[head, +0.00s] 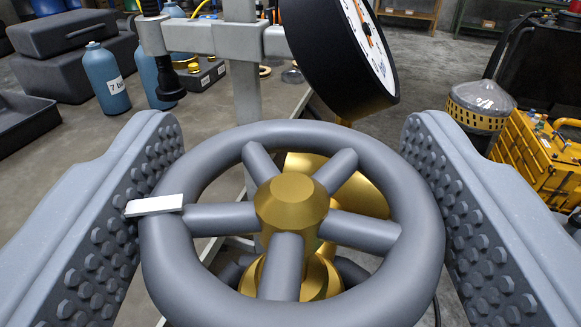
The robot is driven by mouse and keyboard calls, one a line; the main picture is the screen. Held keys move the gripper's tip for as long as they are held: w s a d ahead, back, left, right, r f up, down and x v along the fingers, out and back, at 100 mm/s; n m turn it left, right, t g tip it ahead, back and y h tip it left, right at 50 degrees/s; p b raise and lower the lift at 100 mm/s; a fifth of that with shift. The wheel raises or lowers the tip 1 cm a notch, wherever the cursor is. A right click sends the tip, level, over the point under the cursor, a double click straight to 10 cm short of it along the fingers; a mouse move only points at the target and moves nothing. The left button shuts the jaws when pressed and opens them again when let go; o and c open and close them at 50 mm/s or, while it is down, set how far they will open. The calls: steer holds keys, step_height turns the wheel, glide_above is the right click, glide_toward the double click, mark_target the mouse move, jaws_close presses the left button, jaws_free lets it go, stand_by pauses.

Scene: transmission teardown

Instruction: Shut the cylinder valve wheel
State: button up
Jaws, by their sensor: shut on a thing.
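The grey valve wheel (208,220) fills the lower middle of the head view, with several spokes running to a brass hub (291,202). A white marker (155,205) sits on the left side of its rim. Brass valve body (340,180) shows behind and below the spokes. My gripper (293,215) has one studded jaw on each side of the wheel, the left jaw against the left rim and the right jaw against the right rim. It is shut on the wheel. The lower edge of the wheel is cut off by the frame.
A black round gauge (318,50) stands just behind the wheel, beside a grey post (245,75) with a crossbar. Blue bottles (107,78) and grey cases (62,33) are at the left back. A yellow machine (540,160) stands at the right.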

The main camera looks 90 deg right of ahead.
mark_target(287, 187)
steer(key=shift+r, duration=0.1)
steer(key=o, duration=0.7)
step_height(287, 187, up, 3)
steer(key=shift+r+b, duration=0.2)
steer(key=shift+b, duration=0.75)
steer(key=shift+s+r+b, duration=0.25)
steer(key=shift+s+b, duration=0.4)
steer(key=shift+s, duration=2)
steer(key=shift+s+r+b, duration=0.2)
steer(key=shift+s+b, duration=0.45)
steer(key=shift+s, duration=2.05)
steer(key=shift+s+r+b, duration=0.25)
steer(key=shift+s+b, duration=0.4)
steer(key=shift+s, duration=2)
